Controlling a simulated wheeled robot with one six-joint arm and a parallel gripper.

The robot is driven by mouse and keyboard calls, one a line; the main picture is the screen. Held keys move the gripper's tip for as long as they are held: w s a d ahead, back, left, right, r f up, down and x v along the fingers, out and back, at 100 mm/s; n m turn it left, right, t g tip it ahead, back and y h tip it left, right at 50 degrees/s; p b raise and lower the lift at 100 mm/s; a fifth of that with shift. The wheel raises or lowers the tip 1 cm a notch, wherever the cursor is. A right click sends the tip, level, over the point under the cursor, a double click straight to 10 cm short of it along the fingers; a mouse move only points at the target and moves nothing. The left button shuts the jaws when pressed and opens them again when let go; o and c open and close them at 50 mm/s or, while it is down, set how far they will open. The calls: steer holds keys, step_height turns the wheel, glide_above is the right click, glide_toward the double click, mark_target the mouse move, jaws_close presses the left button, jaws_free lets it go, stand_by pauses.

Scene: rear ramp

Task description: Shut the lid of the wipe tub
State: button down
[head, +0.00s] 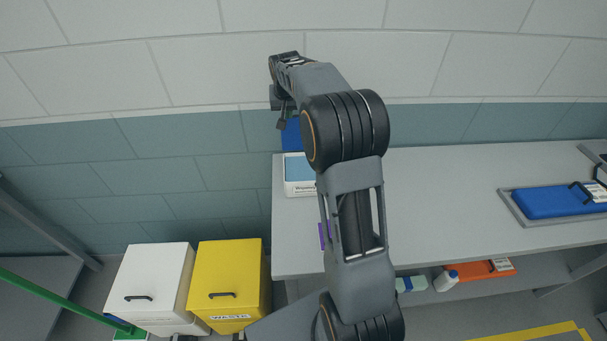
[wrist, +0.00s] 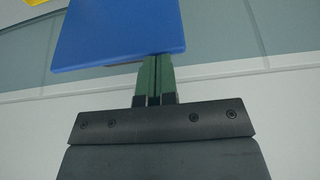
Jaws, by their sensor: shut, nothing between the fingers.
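The wipe tub (head: 299,188) is a white box with a pale blue top area, standing at the left end of the grey bench. Its blue lid (head: 291,136) stands raised at the tub's wall side, partly hidden by my arm. The lid also shows as a large blue panel in the wrist view (wrist: 120,32). My gripper (head: 281,123) is in front of the raised lid in the head view. In the wrist view its green fingers (wrist: 154,62) are together and empty, with their tips at the lid's edge. I cannot tell whether they touch it.
A yellow waste bin (head: 228,279) and a white bin (head: 152,281) stand left of the bench (head: 450,205). A purple item (head: 324,236) is partly behind my arm. A blue item lies on a grey tray (head: 517,211) at right. The bench's middle is clear.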

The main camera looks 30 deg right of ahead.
steer(key=shift+s+a+f, duration=0.1)
steer(key=shift+s, duration=0.1)
steer(key=shift+s+a+f+b, duration=0.1)
steer(key=shift+s+b, duration=0.2)
steer(key=shift+b, duration=0.2)
steer(key=shift+s+a+f+b, duration=0.15)
steer(key=shift+s+a+b, duration=0.1)
steer(key=shift+s+b, duration=0.35)
steer(key=shift+s+a+f+b, duration=0.1)
steer(key=shift+s+a+b, duration=0.05)
steer(key=shift+s+b, duration=0.15)
steer(key=shift+s+a+f+b, duration=0.15)
steer(key=shift+s+a+b, duration=0.1)
steer(key=shift+s+b, duration=0.3)
steer(key=shift+s+a+f+b, duration=0.1)
steer(key=shift+s+a+b, duration=0.1)
steer(key=shift+s+b, duration=0.35)
steer(key=shift+r, duration=0.15)
step_height(320, 180, up, 7)
steer(key=p, duration=0.5)
steer(key=shift+p, duration=0.4)
steer(key=shift+f, duration=0.2)
